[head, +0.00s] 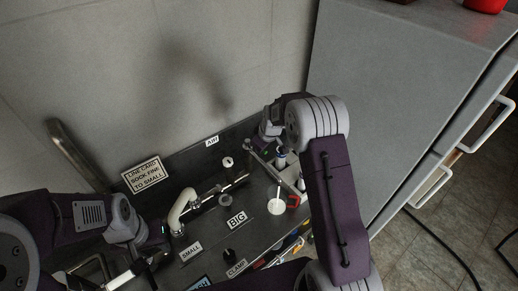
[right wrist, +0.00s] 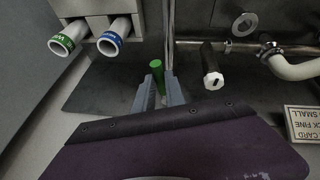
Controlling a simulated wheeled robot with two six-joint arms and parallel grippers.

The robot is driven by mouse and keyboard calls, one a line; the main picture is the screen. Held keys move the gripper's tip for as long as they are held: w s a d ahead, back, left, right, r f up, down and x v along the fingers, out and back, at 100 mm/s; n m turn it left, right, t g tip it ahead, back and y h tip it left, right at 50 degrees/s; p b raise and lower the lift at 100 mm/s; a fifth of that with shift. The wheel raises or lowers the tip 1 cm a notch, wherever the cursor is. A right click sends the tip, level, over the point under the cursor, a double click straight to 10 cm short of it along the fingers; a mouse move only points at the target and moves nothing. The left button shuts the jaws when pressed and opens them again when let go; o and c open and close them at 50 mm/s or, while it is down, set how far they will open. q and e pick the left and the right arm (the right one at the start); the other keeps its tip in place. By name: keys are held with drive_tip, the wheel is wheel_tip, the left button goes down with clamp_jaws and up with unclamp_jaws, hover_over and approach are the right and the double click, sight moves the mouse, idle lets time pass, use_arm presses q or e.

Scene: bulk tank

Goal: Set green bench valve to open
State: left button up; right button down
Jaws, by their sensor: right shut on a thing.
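The green bench valve's green handle (right wrist: 157,72) shows in the right wrist view between the fingers of my right gripper (right wrist: 160,92). The right gripper is shut on it. In the head view my right arm hides the green handle and most of that gripper, near the back of the dark bench. My left gripper (head: 150,252) is low at the left in the head view, over the left part of the bench and away from the valve. Its fingers are too dark and small to tell whether they are open or shut.
A black knob with a white end (right wrist: 211,70) stands beside the green handle. Two white tubes with green (right wrist: 66,42) and blue (right wrist: 112,38) bands are on its other side. A curved pale pipe (head: 182,208) and a sign (head: 144,172) are at left; a grey cabinet (head: 400,90) at right.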

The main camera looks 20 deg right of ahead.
use_arm(q)
drive_tip(key=shift+a, duration=0.25)
use_arm(e)
drive_tip(key=shift+w+a+r, duration=0.1)
drive_tip(key=c, duration=1.4)
unclamp_jaws()
